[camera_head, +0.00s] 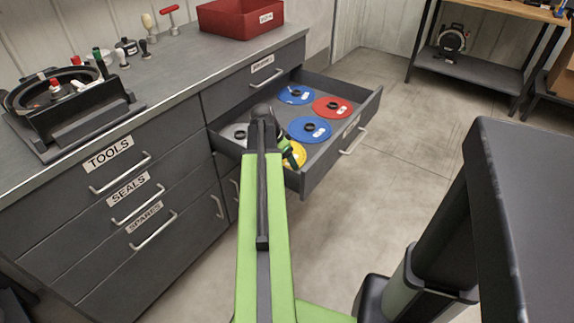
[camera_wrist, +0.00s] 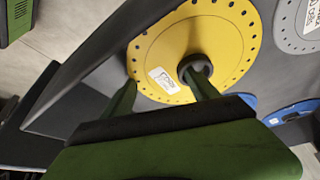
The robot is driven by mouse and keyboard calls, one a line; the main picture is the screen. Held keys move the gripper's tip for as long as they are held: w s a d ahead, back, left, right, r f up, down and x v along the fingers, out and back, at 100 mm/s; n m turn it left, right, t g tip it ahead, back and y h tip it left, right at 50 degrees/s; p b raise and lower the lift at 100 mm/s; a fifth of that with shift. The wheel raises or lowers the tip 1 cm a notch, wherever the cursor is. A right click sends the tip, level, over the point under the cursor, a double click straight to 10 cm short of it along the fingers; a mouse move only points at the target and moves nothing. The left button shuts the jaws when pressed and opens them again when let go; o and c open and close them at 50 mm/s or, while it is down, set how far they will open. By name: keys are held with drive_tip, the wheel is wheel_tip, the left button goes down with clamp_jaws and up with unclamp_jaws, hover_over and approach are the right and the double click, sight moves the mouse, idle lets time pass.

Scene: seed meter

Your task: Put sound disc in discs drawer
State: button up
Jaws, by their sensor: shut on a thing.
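My gripper (camera_head: 288,150) is at the near front part of the open drawer (camera_head: 369,112). It is shut on the yellow disc (camera_head: 297,156). In the wrist view one finger of the gripper (camera_wrist: 163,82) is at the dark hub of the yellow disc (camera_wrist: 165,50) and the other is at its rim. The disc has a white label, too small to read. Whether it rests on the drawer floor or is slightly raised, I cannot tell. The drawer also holds a red disc (camera_head: 341,112), two blue discs (camera_head: 318,136) and a grey disc (camera_head: 230,131), partly hidden by my arm.
The bench top (camera_head: 180,75) carries a seed meter (camera_head: 65,105), several small tools and a red bin (camera_head: 240,20). Shut drawers below are labelled TOOLS, SEALS and SPARES. The floor (camera_head: 400,170) right of the open drawer is clear. A shelf table (camera_head: 470,70) stands behind.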

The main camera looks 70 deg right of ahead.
drive_tip(key=o, duration=1.5)
drive_tip(key=p+v, duration=1.1)
drive_tip(key=v, duration=0.1)
drive_tip(key=shift+r+p, duration=0.1)
drive_tip(key=shift+p, duration=0.25)
